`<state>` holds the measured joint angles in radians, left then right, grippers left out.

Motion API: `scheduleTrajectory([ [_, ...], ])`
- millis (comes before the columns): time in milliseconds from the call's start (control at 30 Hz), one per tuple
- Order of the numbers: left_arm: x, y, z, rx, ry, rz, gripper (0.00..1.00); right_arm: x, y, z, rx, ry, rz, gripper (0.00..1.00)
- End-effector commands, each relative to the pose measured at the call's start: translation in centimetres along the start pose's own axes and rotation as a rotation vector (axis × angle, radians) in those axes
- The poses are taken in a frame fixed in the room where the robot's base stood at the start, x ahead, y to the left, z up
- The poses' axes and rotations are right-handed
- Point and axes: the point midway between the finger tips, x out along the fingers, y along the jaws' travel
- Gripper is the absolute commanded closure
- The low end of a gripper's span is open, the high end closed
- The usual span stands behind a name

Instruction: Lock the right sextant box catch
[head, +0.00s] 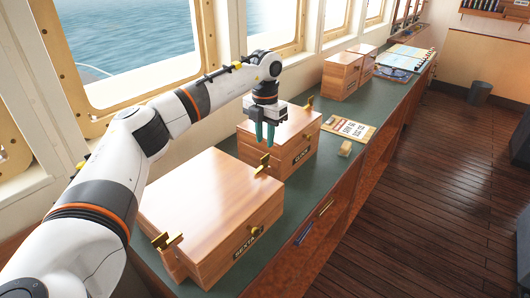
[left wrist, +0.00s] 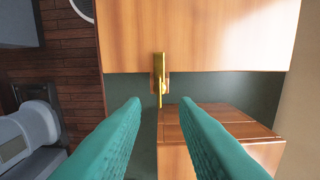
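The sextant box (head: 205,205) is a large wooden box on the green counter, nearest me in the head view. Its right catch (head: 263,164) is brass and sits at the box's far end; it also shows in the left wrist view (left wrist: 159,80), upright at the box's edge. A second brass catch (head: 166,240) is at the near left end. My left gripper (head: 264,143) points down just above and beyond the right catch, empty, its teal fingers apart. In the wrist view the catch lies just ahead, between the fingertips (left wrist: 161,101). Whether the catch is locked I cannot tell. My right gripper is not in view.
A smaller wooden box (head: 293,150) with brass catches stands close behind the sextant box, leaving a narrow green gap. A small wooden block (head: 345,148) and a printed card (head: 350,128) lie beyond it. Windows line the left; the wooden floor (head: 440,180) is open on the right.

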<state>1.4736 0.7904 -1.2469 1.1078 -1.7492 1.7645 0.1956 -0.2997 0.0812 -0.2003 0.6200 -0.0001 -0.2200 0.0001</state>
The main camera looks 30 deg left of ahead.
Motion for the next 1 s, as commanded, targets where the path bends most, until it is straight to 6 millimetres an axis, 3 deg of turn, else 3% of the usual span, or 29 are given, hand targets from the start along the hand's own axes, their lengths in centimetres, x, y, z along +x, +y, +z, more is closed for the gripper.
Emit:
scheduleTrajectory([
  [200, -4.2, 0.1, -0.1, 0.002, 0.004, 0.001, 0.73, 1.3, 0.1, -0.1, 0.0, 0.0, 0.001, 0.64],
  [400, -6.2, 0.0, 0.0, 0.001, 0.001, 0.001, 0.73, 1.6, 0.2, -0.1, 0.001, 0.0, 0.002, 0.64],
  [1000, -6.4, 0.0, 0.0, 0.001, 0.0, 0.0, 0.73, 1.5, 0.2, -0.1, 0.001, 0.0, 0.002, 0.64],
])
